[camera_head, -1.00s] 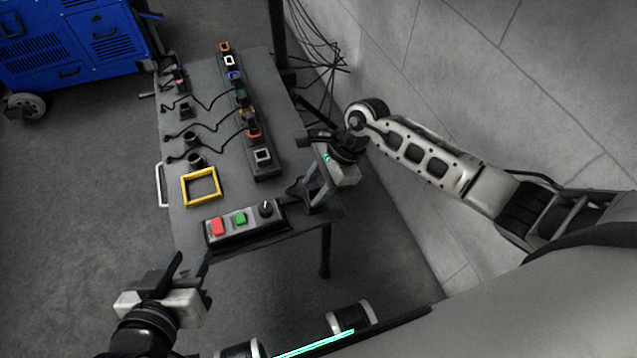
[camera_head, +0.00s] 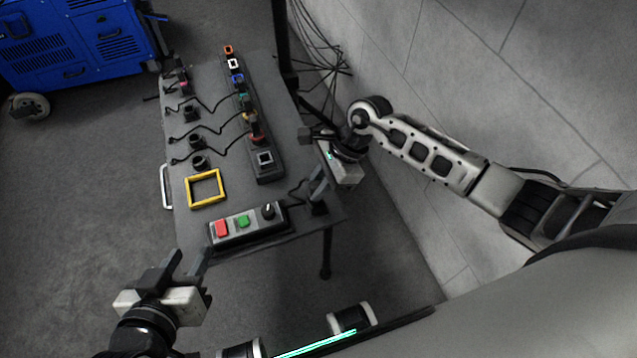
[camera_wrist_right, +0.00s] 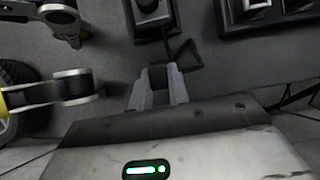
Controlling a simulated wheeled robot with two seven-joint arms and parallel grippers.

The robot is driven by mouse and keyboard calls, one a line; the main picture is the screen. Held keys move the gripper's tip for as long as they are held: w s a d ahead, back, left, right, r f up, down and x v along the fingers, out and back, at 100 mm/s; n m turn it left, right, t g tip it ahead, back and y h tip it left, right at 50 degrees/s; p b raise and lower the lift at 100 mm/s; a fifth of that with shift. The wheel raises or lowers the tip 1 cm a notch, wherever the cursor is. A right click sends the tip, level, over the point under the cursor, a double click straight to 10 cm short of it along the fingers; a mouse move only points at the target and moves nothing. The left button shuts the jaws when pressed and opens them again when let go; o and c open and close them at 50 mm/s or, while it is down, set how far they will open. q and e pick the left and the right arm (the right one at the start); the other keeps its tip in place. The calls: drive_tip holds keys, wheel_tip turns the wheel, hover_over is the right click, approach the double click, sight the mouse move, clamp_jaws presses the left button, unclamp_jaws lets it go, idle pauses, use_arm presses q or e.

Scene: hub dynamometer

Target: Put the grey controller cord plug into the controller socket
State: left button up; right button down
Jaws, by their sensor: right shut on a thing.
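My right gripper (camera_head: 317,196) is at the table's near right corner. In the right wrist view its fingers (camera_wrist_right: 158,84) are shut on a small dark plug (camera_wrist_right: 158,76), the controller cord plug. A thin dark cord loops from beside the plug towards the controller box (camera_head: 243,229), which carries a red button, a green button and a knob. A pale-framed square socket (camera_head: 265,158) sits at the near end of the black socket strip, with nothing in it; I cannot tell for sure that it is the controller socket. My left gripper (camera_head: 188,264) is open and empty in front of the table.
A yellow square frame (camera_head: 205,188) lies on the grey table (camera_head: 228,158). Several dark plugs with cords stand left of the strip, whose farther sockets have coloured rims. A dark post (camera_head: 281,45) and loose cables are behind the table. A blue cabinet (camera_head: 80,45) stands far left.

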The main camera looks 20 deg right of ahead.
drive_tip(key=shift+r+p, duration=1.8)
drive_tip(key=shift+r, duration=0.9)
drive_tip(key=a+b, duration=0.1)
drive_tip(key=a, duration=0.7)
drive_tip(key=shift+s, duration=0.1)
idle(0.4)
